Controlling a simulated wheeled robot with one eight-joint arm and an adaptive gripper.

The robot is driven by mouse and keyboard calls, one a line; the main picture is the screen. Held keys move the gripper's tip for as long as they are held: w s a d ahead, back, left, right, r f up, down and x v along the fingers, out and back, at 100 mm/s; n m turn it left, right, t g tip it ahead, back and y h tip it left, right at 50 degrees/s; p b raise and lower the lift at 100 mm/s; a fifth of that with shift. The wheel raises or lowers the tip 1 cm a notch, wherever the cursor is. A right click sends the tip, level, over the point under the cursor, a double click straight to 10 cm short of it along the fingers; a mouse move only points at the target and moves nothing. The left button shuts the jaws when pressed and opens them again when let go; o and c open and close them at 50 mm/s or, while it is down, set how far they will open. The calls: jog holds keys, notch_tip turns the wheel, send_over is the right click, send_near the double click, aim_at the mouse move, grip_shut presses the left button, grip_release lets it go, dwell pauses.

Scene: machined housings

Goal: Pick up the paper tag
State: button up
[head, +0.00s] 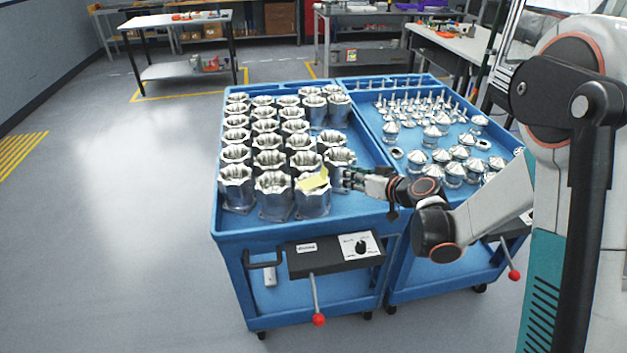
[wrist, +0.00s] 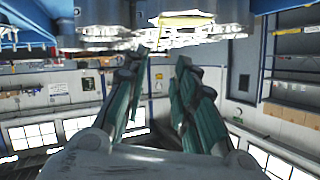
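The paper tag (head: 313,181) is a small yellow slip lying on top of the front-right metal housing (head: 313,203) on the left blue cart. In the wrist view the tag (wrist: 186,20) shows as a pale yellow strip near the top edge, beyond the fingertips. My gripper (head: 343,180) is just right of the tag and housing in the head view, at about the same height in the picture. In the wrist view my gripper (wrist: 162,66) has its fingers apart with nothing between them. Whether a finger touches the housing cannot be told.
Several rows of metal housings stand behind and left of the tag on the left cart (head: 222,212). The right cart (head: 372,134) holds cone-topped parts and upright pins. A black control box (head: 333,253) is on the left cart's front. Open floor (head: 130,220) lies to the left.

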aim_at(328, 181)
jog(key=b+x, duration=0.1)
jog(key=x, duration=0.3)
jog(key=b+x, duration=0.1)
jog(key=x, duration=0.3)
jog(key=b+x, duration=0.1)
jog(key=x, duration=0.3)
jog(key=shift+d+f+b, duration=0.25)
jog(key=shift+b, duration=0.05)
jog(key=shift+r, duration=0.1)
grip_shut()
